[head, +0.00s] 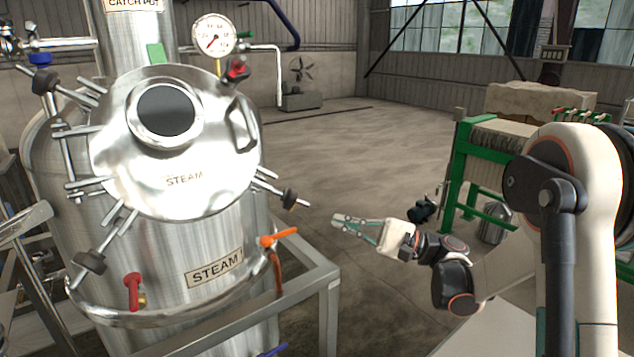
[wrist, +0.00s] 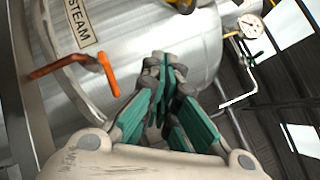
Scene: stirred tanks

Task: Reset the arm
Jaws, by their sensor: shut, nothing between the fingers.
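My gripper (head: 338,220) is shut and empty, held in the air to the right of the steel tank (head: 230,240). Its green-lined fingers (wrist: 168,65) also show closed together in the wrist view, pointing at the tank's side. My arm stretches in from the right of the head view, with the forearm low and the wrist toward the left. The gripper is apart from the orange handle (head: 278,237), which is to its left. The orange handle shows at the left in the wrist view (wrist: 75,66).
The tank's round lid (head: 215,190) has several clamp knobs sticking out. A pressure gauge (head: 214,35) and red valve (head: 236,69) sit above it. A metal frame (head: 325,272) stands below the gripper. A green-framed press (head: 458,165) stands behind my arm. Open floor lies beyond.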

